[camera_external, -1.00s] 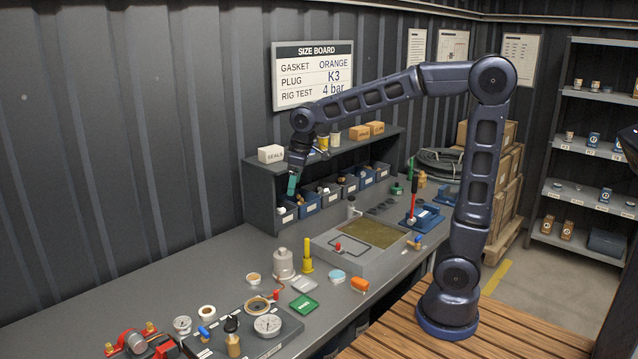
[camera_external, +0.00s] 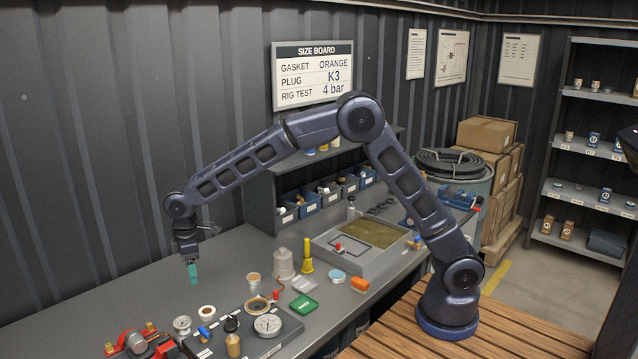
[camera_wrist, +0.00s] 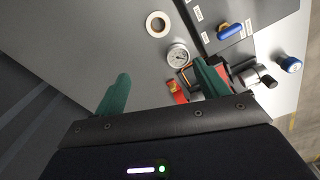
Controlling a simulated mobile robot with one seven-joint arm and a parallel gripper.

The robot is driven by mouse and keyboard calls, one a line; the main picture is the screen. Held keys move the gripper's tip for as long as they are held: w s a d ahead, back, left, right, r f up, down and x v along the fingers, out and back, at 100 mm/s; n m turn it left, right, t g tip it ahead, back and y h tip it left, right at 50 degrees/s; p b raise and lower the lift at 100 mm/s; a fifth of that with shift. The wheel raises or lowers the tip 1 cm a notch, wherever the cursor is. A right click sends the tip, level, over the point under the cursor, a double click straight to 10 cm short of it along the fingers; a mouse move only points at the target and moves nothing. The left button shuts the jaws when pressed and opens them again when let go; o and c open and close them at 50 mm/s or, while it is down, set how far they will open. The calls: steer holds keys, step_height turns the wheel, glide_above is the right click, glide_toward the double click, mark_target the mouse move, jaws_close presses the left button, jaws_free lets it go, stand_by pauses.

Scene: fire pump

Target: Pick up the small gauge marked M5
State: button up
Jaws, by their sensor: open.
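A small round gauge with a white dial (camera_external: 182,325) stands on the bench, left of the dark panel block (camera_external: 255,338). It also shows in the wrist view (camera_wrist: 178,55), just beyond the right fingertip. No M5 mark is legible on it. My gripper (camera_external: 192,272) points down above the bench, behind the small gauge in the external view. In the wrist view its teal fingers (camera_wrist: 163,75) are wide apart with nothing between them. A larger gauge (camera_external: 267,325) sits on the panel block.
A pale ring (camera_external: 207,312) lies close to the small gauge. A red device (camera_external: 138,343) stands to its left, and a blue handle (camera_external: 204,331) to its right. A tan cup (camera_external: 253,279) stands farther right. The bench left of the gripper is clear.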

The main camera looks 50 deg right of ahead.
steer(key=s+a+f+n, duration=0.1)
steer(key=a+f, duration=0.4)
steer(key=a, duration=0.1)
glide_above(182, 323)
steer(key=f, duration=0.4)
steer(key=shift+s+d+f, duration=0.1)
steer(key=shift+s+f, duration=0.15)
steer(key=shift+f, duration=0.15)
steer(key=shift+w+f, duration=0.2)
steer(key=shift+f, duration=1.3)
steer(key=shift+w+f, duration=0.15)
steer(key=shift+f, duration=1.35)
steer(key=c, duration=1.1)
steer(key=shift+r, duration=0.1)
